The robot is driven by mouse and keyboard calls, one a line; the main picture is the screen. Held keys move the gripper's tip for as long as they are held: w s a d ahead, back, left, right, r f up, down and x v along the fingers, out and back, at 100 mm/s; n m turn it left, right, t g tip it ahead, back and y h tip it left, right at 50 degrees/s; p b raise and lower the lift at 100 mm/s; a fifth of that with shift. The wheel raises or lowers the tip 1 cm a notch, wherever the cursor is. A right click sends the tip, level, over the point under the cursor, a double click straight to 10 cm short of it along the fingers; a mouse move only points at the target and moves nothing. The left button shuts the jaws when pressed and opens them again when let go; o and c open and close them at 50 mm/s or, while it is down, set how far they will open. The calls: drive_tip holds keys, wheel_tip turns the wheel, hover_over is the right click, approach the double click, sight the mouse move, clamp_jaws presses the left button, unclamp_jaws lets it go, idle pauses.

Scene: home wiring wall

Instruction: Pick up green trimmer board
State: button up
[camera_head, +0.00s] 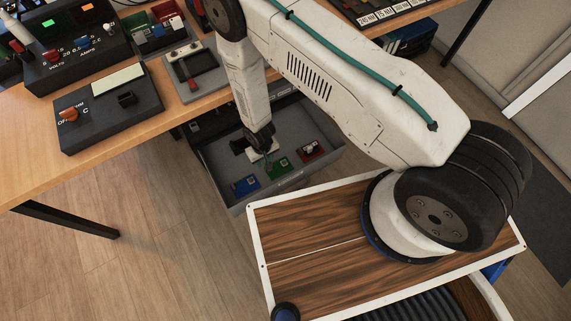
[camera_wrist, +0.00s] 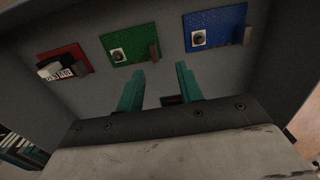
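The green trimmer board (camera_head: 279,166) lies in the open grey drawer (camera_head: 225,190), between a blue board (camera_head: 246,186) and a red board (camera_head: 311,151). In the wrist view the green board (camera_wrist: 130,46) lies ahead of the fingers, with a round grey part on it and a small upright block at its edge. My gripper (camera_wrist: 160,80) is open, its two teal fingers apart with nothing between them. It is inside the drawer area, short of the boards. In the head view my gripper (camera_head: 268,155) is small and partly hidden by my wrist.
The drawer walls stand close around the boards. The blue board (camera_wrist: 215,27) and red board (camera_wrist: 64,63) sit on either side of the green one. A wooden bench (camera_head: 185,110) with instruments overhangs the drawer's back.

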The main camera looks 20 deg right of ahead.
sight(279, 167)
drive_tip(key=f, duration=0.6)
drive_tip(key=d+f, duration=0.1)
drive_tip(key=f, duration=0.3)
drive_tip(key=shift+d, duration=0.1)
clamp_jaws()
